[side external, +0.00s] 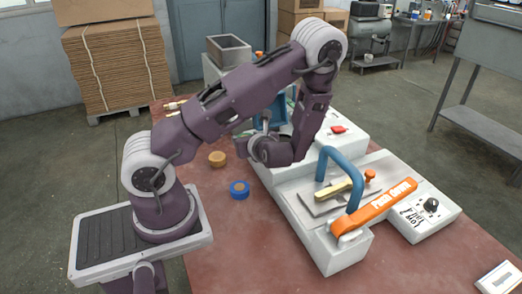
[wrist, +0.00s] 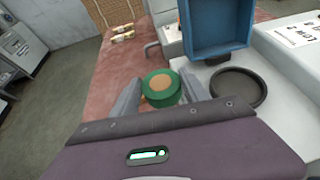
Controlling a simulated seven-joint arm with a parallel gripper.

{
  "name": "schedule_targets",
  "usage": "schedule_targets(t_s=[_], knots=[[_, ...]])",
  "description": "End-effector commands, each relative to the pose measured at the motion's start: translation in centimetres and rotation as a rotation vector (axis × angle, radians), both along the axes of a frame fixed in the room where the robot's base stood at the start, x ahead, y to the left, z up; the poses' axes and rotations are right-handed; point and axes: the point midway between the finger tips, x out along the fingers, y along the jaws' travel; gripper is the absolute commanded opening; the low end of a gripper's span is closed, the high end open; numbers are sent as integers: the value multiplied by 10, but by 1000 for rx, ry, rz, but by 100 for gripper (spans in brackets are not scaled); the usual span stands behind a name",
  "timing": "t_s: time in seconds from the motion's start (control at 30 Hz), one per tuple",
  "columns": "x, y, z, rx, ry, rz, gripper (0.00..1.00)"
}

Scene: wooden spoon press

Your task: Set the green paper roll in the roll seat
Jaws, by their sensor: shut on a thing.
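The green paper roll (wrist: 159,94), with a tan core, is between the two fingers of my gripper (wrist: 161,84) in the wrist view. My gripper is shut on it. The roll seat appears to be the dark round dish (wrist: 238,88) on the white machine, to the right of the held roll. The dish looks empty, and the roll is beside it, not over it. In the side view my arm hides the fingers and most of what they hold.
A blue open box (wrist: 214,30) stands just behind the dish. A blue roll (side external: 239,190) and a tan roll (side external: 217,158) rest on the red table (side external: 215,230). The press (side external: 318,225) with its blue handle (side external: 347,168) and orange lever (side external: 375,207) stands to the right.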

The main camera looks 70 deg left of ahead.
Motion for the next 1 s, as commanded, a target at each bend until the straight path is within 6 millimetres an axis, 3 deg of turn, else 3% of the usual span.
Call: schedule_targets(t_s=[0.1,0.2,0.37,0.8,1.0], knots=[[48,-5,28,-4,-17,-121,14],[82,-10,55,7,-18,-220,14],[110,-15,80,30,-10,-309,14],[113,-15,-4,35,-3,-322,14],[113,-15,-15,34,-8,-321,14]])
